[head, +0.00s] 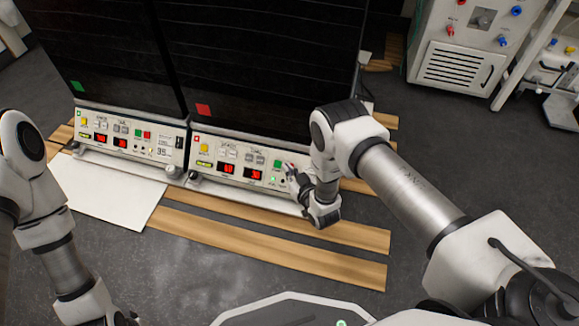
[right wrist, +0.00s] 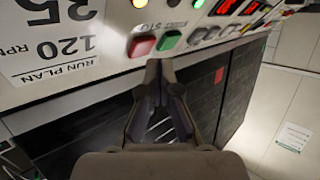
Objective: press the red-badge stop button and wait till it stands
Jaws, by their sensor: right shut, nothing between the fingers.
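The red-badge shaker is the right one, with a red badge (head: 203,110) on its dark front and a control panel (head: 205,174) below. Its red displays are lit. My right gripper (head: 290,171) is shut and empty at the right part of this panel, hiding some of it. In the right wrist view, which is upside down, the red stop button (right wrist: 142,46) and a green button (right wrist: 170,41) are side by side. The fingertips (right wrist: 160,64) show just below them; whether they touch the panel I cannot tell. My left gripper is out of view.
The green-badge shaker (head: 77,86) stands directly left, with a similar panel (head: 130,140) and lit displays. A run plan card (right wrist: 48,50) is beside the red button. Wooden boards (head: 270,243) lie in front. A white machine (head: 462,45) stands back right.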

